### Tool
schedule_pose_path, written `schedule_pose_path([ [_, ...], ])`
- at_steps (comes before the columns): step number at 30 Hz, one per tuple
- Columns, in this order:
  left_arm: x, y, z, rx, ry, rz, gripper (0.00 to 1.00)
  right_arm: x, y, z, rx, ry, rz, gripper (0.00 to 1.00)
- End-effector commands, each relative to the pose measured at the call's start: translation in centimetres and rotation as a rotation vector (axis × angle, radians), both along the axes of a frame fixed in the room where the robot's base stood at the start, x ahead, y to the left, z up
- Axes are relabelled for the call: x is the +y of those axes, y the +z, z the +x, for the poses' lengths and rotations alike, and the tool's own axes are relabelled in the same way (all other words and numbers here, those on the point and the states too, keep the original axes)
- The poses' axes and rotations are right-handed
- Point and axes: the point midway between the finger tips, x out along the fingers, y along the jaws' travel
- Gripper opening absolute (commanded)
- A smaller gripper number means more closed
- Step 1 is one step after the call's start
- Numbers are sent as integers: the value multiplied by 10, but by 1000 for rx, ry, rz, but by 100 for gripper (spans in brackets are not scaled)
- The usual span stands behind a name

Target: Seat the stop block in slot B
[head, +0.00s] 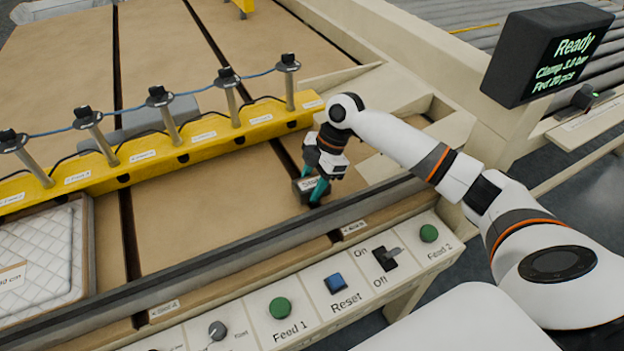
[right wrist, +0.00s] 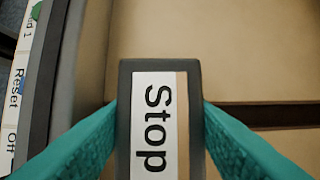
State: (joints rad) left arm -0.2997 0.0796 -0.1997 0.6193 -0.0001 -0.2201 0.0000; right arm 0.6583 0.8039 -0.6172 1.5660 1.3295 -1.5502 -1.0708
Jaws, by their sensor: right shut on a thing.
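The stop block (head: 306,184) is a dark grey block with a white "Stop" label. My right gripper (head: 315,188) is shut on it, its teal fingers on either side. In the right wrist view the block (right wrist: 158,120) fills the lower middle between the fingers. A dark slot (head: 287,160) in the brown table runs towards the block; in the right wrist view this slot (right wrist: 270,117) shows right of it. The block hides the slot's near part, and I cannot tell whether it is above the slot or in it. Another slot (head: 128,235) lies further left. My left gripper is out of view.
A yellow clamp beam (head: 190,150) with several upright posts crosses the table behind the block. A grey rail (head: 250,247) and a button panel (head: 310,300) line the front. A quilted white pad (head: 38,255) lies at left. A "Ready" display (head: 548,55) stands at right.

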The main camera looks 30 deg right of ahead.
Motion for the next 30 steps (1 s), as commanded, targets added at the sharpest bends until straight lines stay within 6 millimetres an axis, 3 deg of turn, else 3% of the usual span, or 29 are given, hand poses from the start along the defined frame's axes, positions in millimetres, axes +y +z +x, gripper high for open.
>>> schedule_pose_path([
  [30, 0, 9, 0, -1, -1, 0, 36, 1, 0, 0, -2, -1, 1, 8],
])
